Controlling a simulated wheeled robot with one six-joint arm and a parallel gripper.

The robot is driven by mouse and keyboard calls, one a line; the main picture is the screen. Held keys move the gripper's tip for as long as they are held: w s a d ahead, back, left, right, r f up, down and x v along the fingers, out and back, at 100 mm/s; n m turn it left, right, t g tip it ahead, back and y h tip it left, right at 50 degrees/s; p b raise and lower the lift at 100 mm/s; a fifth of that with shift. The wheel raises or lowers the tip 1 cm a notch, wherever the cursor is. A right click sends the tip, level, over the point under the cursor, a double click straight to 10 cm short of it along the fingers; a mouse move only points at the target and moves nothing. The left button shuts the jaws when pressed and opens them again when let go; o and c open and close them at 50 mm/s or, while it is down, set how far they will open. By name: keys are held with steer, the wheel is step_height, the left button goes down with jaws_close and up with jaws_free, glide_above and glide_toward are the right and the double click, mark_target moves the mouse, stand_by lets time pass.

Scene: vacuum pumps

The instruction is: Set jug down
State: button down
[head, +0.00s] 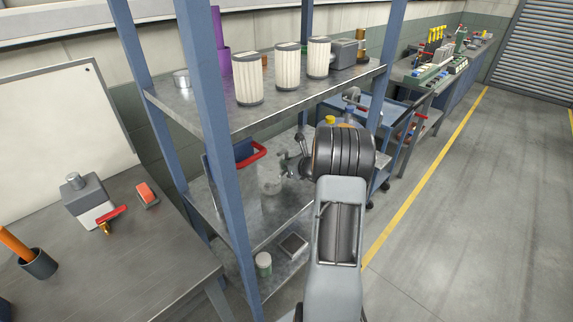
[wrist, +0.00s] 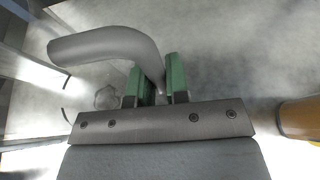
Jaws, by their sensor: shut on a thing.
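The jug (head: 270,182) is a pale, see-through vessel over the middle shelf (head: 270,210) of the blue-posted rack. It looks upright, and I cannot tell whether its base touches the shelf. My gripper (head: 283,164) is at its right side. In the wrist view, the jug's grey curved handle (wrist: 112,44) runs down to the two green fingers of my gripper (wrist: 160,84), which are shut on it. The jug's clear body is hard to make out there. My forearm and wrist hide part of the shelf's right side in the head view.
A blue object with a red handle (head: 253,157) stands behind the jug. A yellow-topped bottle (head: 330,121) shows behind my wrist. White filters (head: 288,65) stand on the shelf above. A green-lidded jar (head: 263,261) and a dark tray (head: 293,244) are below.

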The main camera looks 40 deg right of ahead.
steer(key=shift+f+b, duration=0.35)
steer(key=shift+f, duration=0.05)
stand_by(0.5)
steer(key=c, duration=1)
jaws_free()
steer(key=shift+c, duration=0.2)
steer(key=shift+c, duration=0.3)
steer(key=c, duration=0.3)
steer(key=shift+s, duration=0.1)
steer(key=shift+p+v, duration=2.2)
steer(key=shift+v, duration=5.2)
